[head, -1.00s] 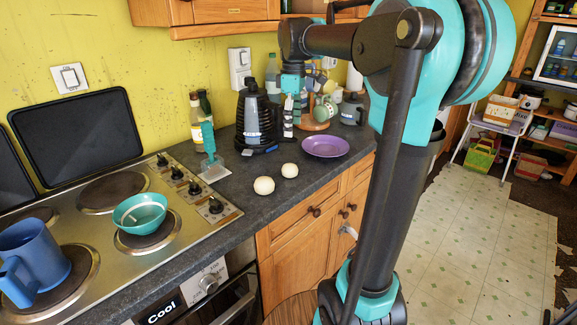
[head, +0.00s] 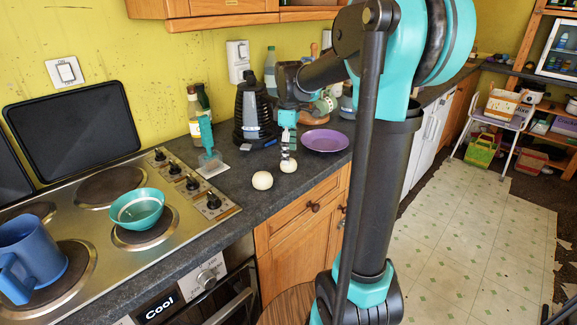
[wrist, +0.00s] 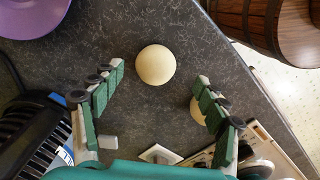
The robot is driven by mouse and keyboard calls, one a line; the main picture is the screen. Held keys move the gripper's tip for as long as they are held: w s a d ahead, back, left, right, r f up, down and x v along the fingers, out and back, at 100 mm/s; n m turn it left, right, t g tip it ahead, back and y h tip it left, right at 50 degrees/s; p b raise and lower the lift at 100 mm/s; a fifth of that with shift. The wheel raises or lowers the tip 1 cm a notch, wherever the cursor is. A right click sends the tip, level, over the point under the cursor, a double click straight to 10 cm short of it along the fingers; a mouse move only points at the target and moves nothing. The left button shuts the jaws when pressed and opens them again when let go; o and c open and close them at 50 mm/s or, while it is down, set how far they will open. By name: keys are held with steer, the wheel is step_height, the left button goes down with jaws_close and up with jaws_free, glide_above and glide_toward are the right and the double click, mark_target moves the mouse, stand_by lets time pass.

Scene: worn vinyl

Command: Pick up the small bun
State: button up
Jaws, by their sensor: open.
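Two pale round buns lie on the dark worktop, close in size; I cannot be sure which is the small one. The farther bun (head: 288,166) is right under my gripper (head: 288,150) in the head view. In the wrist view this bun (wrist: 156,65) lies ahead of and between the fingertips of my gripper (wrist: 161,73). My gripper is open and empty, its fingers pointing down. The nearer bun (head: 262,180) is to the left in the head view; in the wrist view this bun (wrist: 197,111) is partly hidden behind the right finger.
A purple plate (head: 324,140) lies right of the buns. A black appliance (head: 252,115), a bottle (head: 195,113) and a teal-handled tool (head: 207,142) stand left and behind. The hob holds a teal bowl (head: 138,209) and a blue mug (head: 28,258). A wooden barrel (wrist: 275,25) stands below the worktop edge.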

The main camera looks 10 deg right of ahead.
steer(key=f, duration=0.4)
steer(key=shift+w+f, duration=0.2)
steer(key=shift+w, duration=0.1)
steer(key=c, duration=1.2)
